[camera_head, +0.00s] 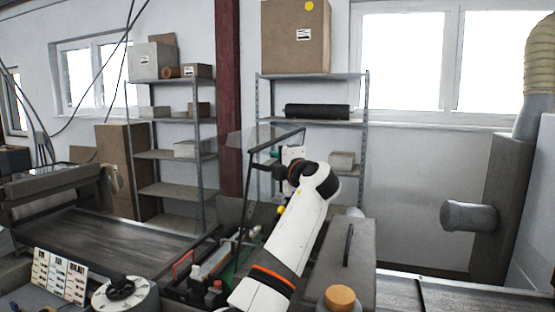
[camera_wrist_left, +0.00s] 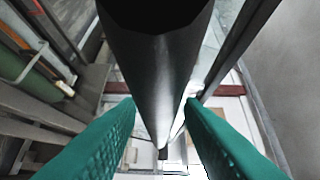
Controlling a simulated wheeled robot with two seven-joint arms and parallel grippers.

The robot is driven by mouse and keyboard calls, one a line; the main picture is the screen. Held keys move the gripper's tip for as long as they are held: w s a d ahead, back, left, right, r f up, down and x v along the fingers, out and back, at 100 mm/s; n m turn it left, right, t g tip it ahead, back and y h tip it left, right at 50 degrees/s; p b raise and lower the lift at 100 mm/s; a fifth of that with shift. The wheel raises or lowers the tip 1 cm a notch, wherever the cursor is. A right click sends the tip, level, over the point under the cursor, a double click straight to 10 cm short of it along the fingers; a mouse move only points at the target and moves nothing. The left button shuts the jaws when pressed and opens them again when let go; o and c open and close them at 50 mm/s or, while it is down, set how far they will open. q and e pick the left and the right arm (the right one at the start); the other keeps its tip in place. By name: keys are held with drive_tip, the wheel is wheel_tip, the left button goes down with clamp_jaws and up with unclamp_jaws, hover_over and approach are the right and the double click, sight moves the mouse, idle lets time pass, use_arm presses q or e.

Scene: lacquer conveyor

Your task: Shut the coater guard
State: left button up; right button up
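The coater guard (camera_head: 249,137) is a clear panel in a dark frame. It stands raised over the coater, its top bar (camera_head: 280,139) high and a thin strut running down to the machine. My left gripper (camera_head: 268,161) is just under this bar, at the end of my white arm. In the left wrist view, its two green fingers (camera_wrist_left: 160,100) stand apart, one on each side of a dark round bar (camera_wrist_left: 159,70). The bar nearly fills the gap at the fingertips; I cannot tell if they press on it. My right gripper is not in view.
A conveyor belt (camera_head: 115,241) runs at the left, with another dark belt (camera_head: 470,297) at the right. A grey box (camera_head: 340,268) stands right of my arm. A white dial (camera_head: 125,293) and a sample card (camera_head: 60,274) are at front left. Shelves line the wall.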

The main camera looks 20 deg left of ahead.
use_arm(q)
drive_tip(key=shift+w+a+f, duration=0.1)
drive_tip(key=shift+c, duration=0.9)
clamp_jaws()
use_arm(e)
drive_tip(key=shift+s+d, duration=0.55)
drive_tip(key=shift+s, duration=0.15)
use_arm(q)
drive_tip(key=shift+a, duration=0.1)
